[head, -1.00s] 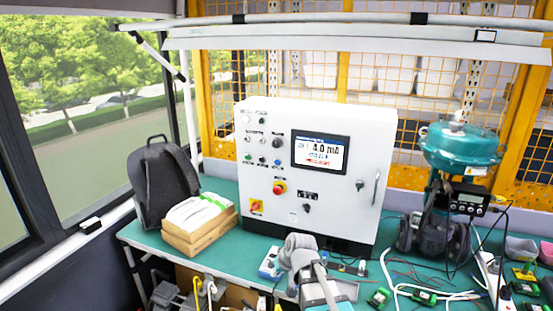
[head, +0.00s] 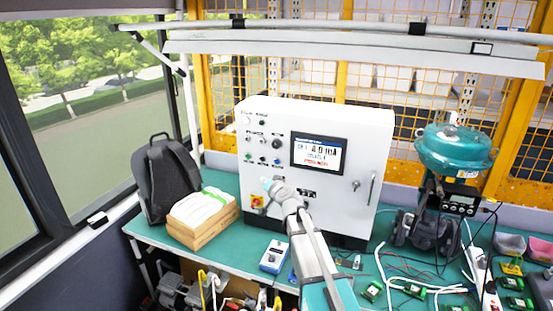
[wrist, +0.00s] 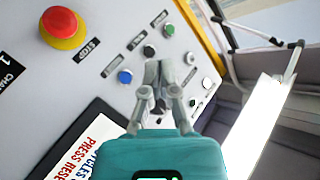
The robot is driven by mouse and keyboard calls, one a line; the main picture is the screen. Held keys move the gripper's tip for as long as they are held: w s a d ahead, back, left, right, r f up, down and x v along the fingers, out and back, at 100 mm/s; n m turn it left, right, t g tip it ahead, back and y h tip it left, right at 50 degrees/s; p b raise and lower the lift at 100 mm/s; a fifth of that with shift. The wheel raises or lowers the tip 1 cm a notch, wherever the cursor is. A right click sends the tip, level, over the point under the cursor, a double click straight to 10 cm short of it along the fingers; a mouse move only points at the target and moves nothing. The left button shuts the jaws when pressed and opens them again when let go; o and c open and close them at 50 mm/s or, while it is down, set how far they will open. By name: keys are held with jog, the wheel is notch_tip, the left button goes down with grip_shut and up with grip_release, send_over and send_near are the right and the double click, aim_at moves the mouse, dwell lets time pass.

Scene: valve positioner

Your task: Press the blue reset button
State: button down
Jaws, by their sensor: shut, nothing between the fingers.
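The blue reset button (head: 277,161) is at the right end of a row of three on the white control box (head: 240,208). In the wrist view the blue button (wrist: 125,76) is uncovered, just left of my fingertips. My gripper (head: 269,184) is shut and empty, in front of the panel below the button row. In the wrist view my gripper (wrist: 158,68) points at the panel. I cannot tell how far its tips are from the surface. The screen (head: 318,153) is lit; its lower line reads "PRESS RESE..." in the wrist view.
Green (wrist: 169,30) and dark (wrist: 148,52) buttons share the row. A backpack (head: 170,178) and boxes (head: 205,235) stand left; a teal valve actuator (head: 455,150) stands right.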

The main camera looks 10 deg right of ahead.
aim_at(277, 162)
jog(key=shift+w+d+r+m, duration=0.3)
jog(key=shift+w+r, duration=0.2)
jog(key=shift+r, duration=0.05)
jog(key=shift+w+d, duration=0.75)
jog(key=shift+w, duration=0.5)
jog(key=shift+w+d, duration=0.7)
jog(key=shift+w, duration=0.6)
jog(key=shift+w+d, duration=0.75)
jog(key=shift+w, duration=0.5)
jog(key=shift+w+d, duration=0.1)
jog(key=shift+w, duration=0.05)
jog(key=shift+w+d, duration=0.15)
jog(key=shift+w, duration=0.05)
jog(key=shift+w+d, duration=0.15)
jog(key=shift+w, duration=0.15)
jog(key=shift+s, duration=0.1)
dwell(0.3)
jog(key=shift+s+a, duration=0.4)
jog(key=shift+s, duration=0.2)
